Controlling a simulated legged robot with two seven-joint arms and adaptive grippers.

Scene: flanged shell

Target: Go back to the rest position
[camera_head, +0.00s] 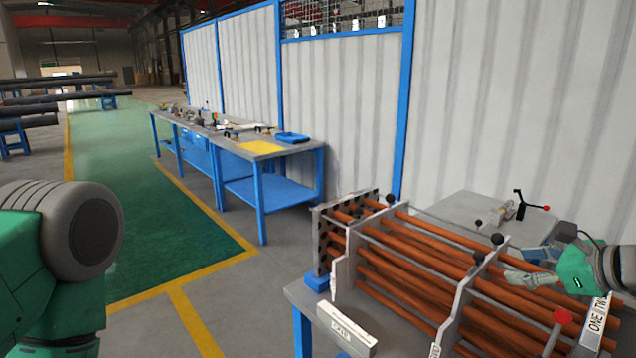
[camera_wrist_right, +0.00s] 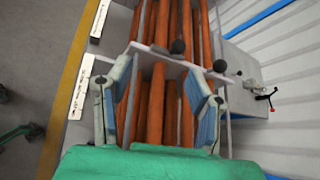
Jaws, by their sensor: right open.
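My right gripper (camera_head: 532,270) is above the bundle of copper-coloured tubes (camera_head: 405,262) at the right of the head view. In the right wrist view the gripper (camera_wrist_right: 165,78) has its two fingers spread wide, with nothing held between them. The tubes (camera_wrist_right: 158,105) run beneath and between the fingers, and a pale support plate (camera_wrist_right: 160,55) crosses just beyond the fingertips. I cannot tell whether the fingers touch the plate. My left arm shows as green and grey links at the left of the head view; its gripper is out of view.
A perforated end plate (camera_head: 323,243) stands at the tubes' far end. Black-knobbed supports and a red-knobbed lever (camera_head: 562,318) rise near my right gripper. A blue-framed workbench (camera_head: 262,150) stands by the white wall (camera_head: 500,100). The green floor (camera_head: 150,200) is clear.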

